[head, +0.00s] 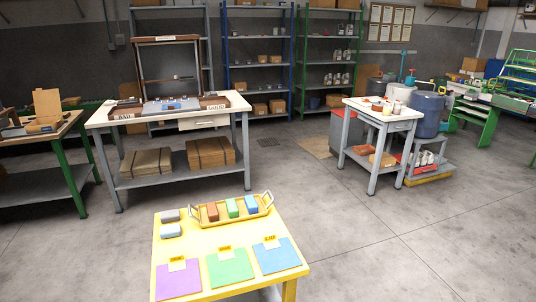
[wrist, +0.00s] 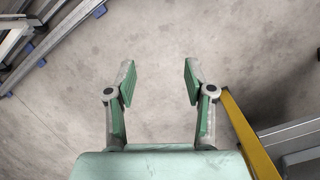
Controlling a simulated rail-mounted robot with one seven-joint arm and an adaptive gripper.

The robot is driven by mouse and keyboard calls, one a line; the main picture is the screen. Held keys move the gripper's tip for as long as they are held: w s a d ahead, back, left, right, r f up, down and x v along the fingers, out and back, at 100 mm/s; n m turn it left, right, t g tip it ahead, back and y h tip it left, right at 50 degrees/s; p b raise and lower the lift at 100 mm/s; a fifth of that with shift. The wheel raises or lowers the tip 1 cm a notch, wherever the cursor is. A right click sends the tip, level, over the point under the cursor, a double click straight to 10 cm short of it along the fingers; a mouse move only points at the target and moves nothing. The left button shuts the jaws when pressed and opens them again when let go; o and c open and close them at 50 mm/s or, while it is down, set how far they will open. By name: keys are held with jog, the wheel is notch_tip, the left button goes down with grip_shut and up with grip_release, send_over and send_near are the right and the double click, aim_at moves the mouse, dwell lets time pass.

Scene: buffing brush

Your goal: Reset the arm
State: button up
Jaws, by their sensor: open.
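My gripper (wrist: 158,83) shows in the wrist view with its two fingers apart and nothing between them. Bare concrete floor (wrist: 160,40) lies beyond the fingertips. A yellow bar (wrist: 245,130) runs beside the right finger; I cannot tell whether it touches. My gripper and arm do not show in the head view.
A yellow table (head: 205,248) stands at the front with a tray (head: 206,223) of coloured blocks, two loose blocks and purple, green and blue mats. A workbench (head: 130,187) stands behind left, a small cart (head: 350,137) behind right. The floor (head: 400,235) at right is clear.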

jog(key=s+a+f+n+g+p, duration=0.3)
jog(key=s+a, duration=1.1)
jog(key=s, duration=0.4)
jog(key=shift+s+f+g, duration=0.3)
jog(key=shift+f, duration=0.05)
jog(key=shift+a, duration=0.1)
dwell(0.8)
